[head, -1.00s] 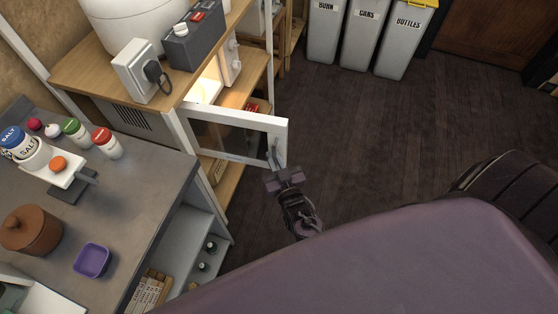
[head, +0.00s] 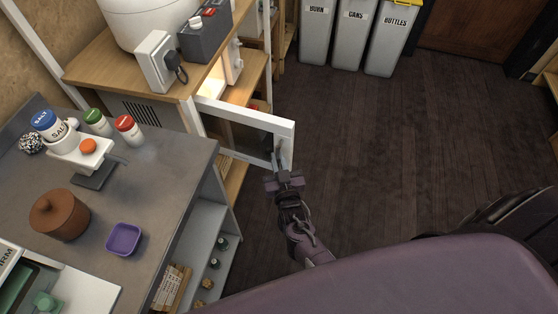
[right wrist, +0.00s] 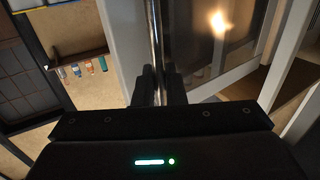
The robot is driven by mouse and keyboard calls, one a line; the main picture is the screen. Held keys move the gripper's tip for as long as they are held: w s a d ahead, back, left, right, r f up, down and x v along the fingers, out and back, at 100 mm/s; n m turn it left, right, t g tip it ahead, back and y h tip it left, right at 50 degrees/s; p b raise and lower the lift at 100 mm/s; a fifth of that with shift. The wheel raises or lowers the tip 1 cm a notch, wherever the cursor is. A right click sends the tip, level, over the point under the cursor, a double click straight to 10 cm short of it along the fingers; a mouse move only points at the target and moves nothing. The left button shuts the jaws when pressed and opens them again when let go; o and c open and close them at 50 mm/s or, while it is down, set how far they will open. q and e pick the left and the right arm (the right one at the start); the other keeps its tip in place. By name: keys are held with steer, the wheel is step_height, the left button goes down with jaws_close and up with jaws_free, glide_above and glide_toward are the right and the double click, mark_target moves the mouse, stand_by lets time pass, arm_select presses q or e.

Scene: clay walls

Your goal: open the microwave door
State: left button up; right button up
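The microwave (head: 138,110) sits under a wooden shelf top, with its lit inside (head: 213,82) partly visible. Its white-framed door with dark glass (head: 240,133) stands open, swung out from the body. My right gripper (head: 281,170) is at the free edge of the door, on its handle (head: 279,154). In the right wrist view, the two dark fingers (right wrist: 160,86) are closed around the shiny vertical bar of the handle (right wrist: 153,35). A warm light shows by the door glass (right wrist: 222,40). My left gripper is not in view.
A grey counter (head: 165,190) at left holds salt and spice jars, a brown pot (head: 59,215) and a purple dish (head: 123,239). Several grey bins (head: 352,35) stand at the back. The dark floor (head: 400,150) right of the door is clear.

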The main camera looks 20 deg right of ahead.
steer(key=o, duration=0.3)
steer(key=shift+w+a, duration=0.1)
steer(key=shift+a, duration=0.1)
steer(key=shift+o, duration=0.2)
steer(key=s+a, duration=0.1)
steer(key=s, duration=0.6)
steer(key=shift+s+a, duration=0.2)
steer(key=shift+s, duration=0.15)
